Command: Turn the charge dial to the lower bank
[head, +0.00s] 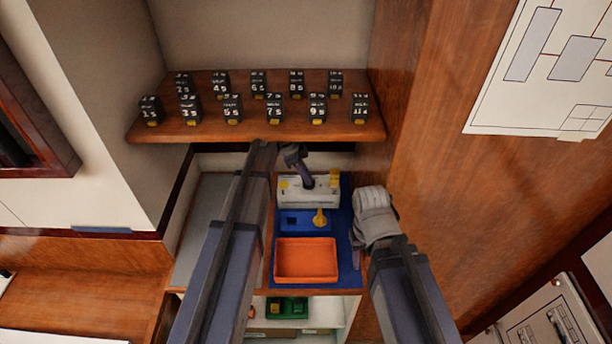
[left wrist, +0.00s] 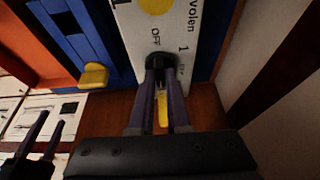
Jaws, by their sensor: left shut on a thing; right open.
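The charge unit is a white box (head: 292,192) under the shelf, with a yellow part at its right end. In the left wrist view its white face (left wrist: 190,75) carries the words "OFF" and "1". My left gripper (head: 307,184) reaches down onto it. It is shut on the black dial (left wrist: 157,58). A yellow strip (left wrist: 162,110) shows between the fingers; the fingers hide much of the dial, so its setting is unclear. My right gripper (left wrist: 38,132) is open and empty at the lower left of the left wrist view. Its fingers are not clear in the head view.
A blue unit with a yellow lever (head: 320,217) and an orange tray (head: 306,278) stand in front of the white box. A shelf (head: 210,133) above bears several numbered black blocks. A grey bundle (head: 374,218) is near the right wall. A green tray (head: 287,307) sits lower down.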

